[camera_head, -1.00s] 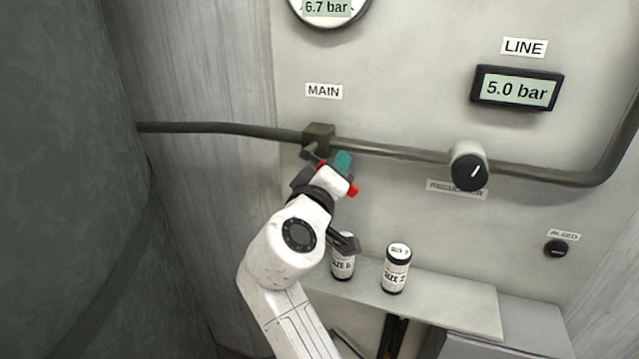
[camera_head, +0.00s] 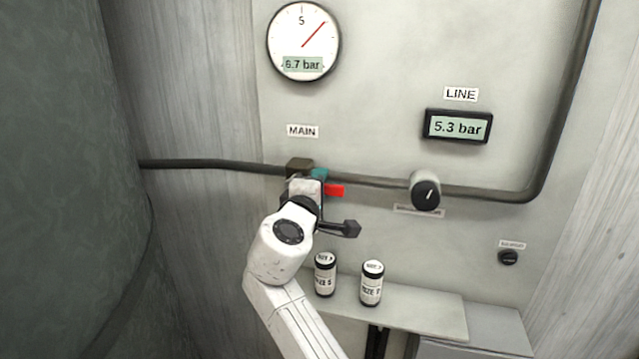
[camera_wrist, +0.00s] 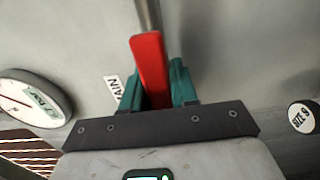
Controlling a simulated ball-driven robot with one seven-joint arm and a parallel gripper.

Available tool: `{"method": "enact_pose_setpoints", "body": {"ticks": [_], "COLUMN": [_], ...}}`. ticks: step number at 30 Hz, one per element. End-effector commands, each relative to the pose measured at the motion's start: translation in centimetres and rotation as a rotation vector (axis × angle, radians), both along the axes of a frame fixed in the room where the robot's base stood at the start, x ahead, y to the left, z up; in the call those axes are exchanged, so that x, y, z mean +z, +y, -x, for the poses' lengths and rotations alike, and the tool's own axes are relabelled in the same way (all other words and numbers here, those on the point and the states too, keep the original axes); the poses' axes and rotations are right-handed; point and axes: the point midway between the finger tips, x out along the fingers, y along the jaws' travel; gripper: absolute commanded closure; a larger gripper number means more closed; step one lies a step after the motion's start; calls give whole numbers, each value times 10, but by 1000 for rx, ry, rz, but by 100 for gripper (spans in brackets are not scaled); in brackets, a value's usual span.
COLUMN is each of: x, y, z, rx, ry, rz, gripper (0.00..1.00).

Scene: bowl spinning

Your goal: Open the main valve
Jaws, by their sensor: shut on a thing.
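The main valve is a dark brown block (camera_head: 299,166) on the pipe under the MAIN label (camera_head: 302,131). Its red handle (camera_head: 335,190) points right, nearly level, just below the pipe in the head view. In the wrist view the red handle (camera_wrist: 150,62) runs between the teal fingers of my gripper (camera_wrist: 157,88). My gripper (camera_head: 318,180) is shut on the handle in front of the valve and hides part of it. The LINE display (camera_head: 458,127) reads 5.3 bar. The round gauge (camera_head: 303,42) reads 6.7 bar.
The regulator knob (camera_head: 426,192) sits on the pipe (camera_head: 490,193) to the right. A small bleed knob (camera_head: 508,257) is lower right. Two labelled bottles (camera_head: 325,276) (camera_head: 371,284) stand on a shelf (camera_head: 430,312) below my gripper. A large dark tank (camera_head: 60,170) fills the left.

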Motion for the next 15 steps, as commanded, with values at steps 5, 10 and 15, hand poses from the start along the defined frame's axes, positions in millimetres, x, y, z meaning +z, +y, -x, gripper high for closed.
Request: {"method": "enact_pose_setpoints", "body": {"ticks": [5, 10, 15], "x": [1, 1, 1], "y": [2, 3, 3], "z": [0, 0, 0], "rx": [4, 4, 5], "ry": [2, 2, 2], "rz": [15, 15, 15], "gripper": [100, 100, 66]}}
